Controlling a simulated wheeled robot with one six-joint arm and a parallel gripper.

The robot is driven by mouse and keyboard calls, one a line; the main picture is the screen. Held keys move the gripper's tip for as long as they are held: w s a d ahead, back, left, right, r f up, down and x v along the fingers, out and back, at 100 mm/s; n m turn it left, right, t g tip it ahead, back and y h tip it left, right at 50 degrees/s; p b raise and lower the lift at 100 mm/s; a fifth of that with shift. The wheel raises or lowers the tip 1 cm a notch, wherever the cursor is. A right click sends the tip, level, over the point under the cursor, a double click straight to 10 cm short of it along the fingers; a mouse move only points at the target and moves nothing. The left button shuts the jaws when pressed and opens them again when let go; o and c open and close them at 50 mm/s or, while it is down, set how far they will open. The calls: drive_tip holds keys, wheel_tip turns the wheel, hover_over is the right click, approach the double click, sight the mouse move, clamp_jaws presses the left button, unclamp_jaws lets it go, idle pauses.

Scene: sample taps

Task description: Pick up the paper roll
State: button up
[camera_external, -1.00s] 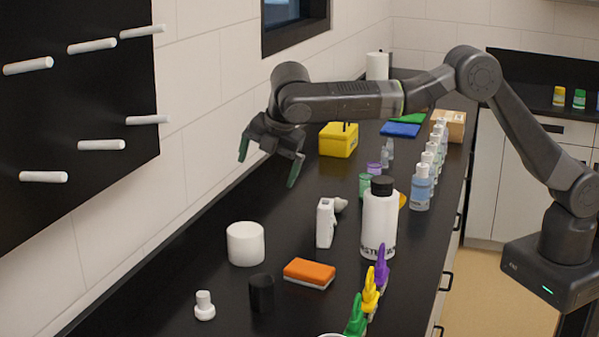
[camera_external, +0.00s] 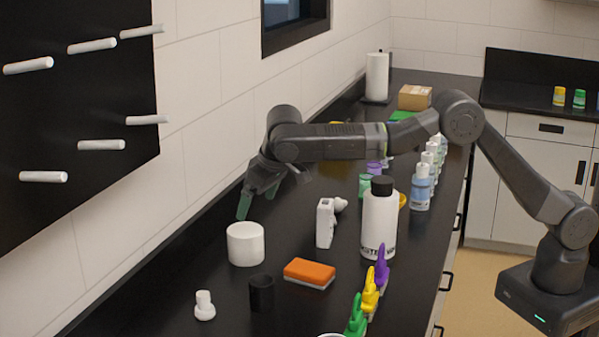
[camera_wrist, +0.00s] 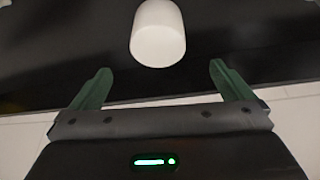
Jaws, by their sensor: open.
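A short white roll (camera_external: 246,244) stands upright on the black counter near the wall. In the wrist view the white roll (camera_wrist: 158,34) lies ahead of the fingers, roughly centred between them and apart from both. My gripper (camera_external: 257,199) is open and empty, with green fingers pointing down, above and just behind the short roll. Its two spread fingers also show in the wrist view (camera_wrist: 160,70). A taller white paper roll (camera_external: 377,78) stands on a dark holder at the far end of the counter, well away from my gripper.
An orange sponge (camera_external: 310,272), a black cup (camera_external: 262,292) and a white stopper-like piece (camera_external: 204,306) stand in front. A white bottle with a black cap (camera_external: 379,220) and a white spray bottle (camera_external: 326,222) are to the right. White pegs stick out from a black wall board (camera_external: 80,110).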

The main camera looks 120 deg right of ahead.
sight(247, 231)
drive_tip(key=shift+d+f+m, duration=0.25)
drive_tip(key=shift+f+m, duration=0.2)
drive_tip(key=shift+m, duration=0.05)
drive_tip(key=p+x, duration=0.1)
drive_tip(key=x, duration=0.6)
drive_tip(key=shift+w+d+f, duration=0.1)
drive_tip(key=shift+w+f, duration=0.05)
drive_tip(key=shift+f, duration=0.2)
drive_tip(key=shift+p+x, duration=1.15)
drive_tip(key=shift+x, duration=1.55)
drive_tip(key=c, duration=1)
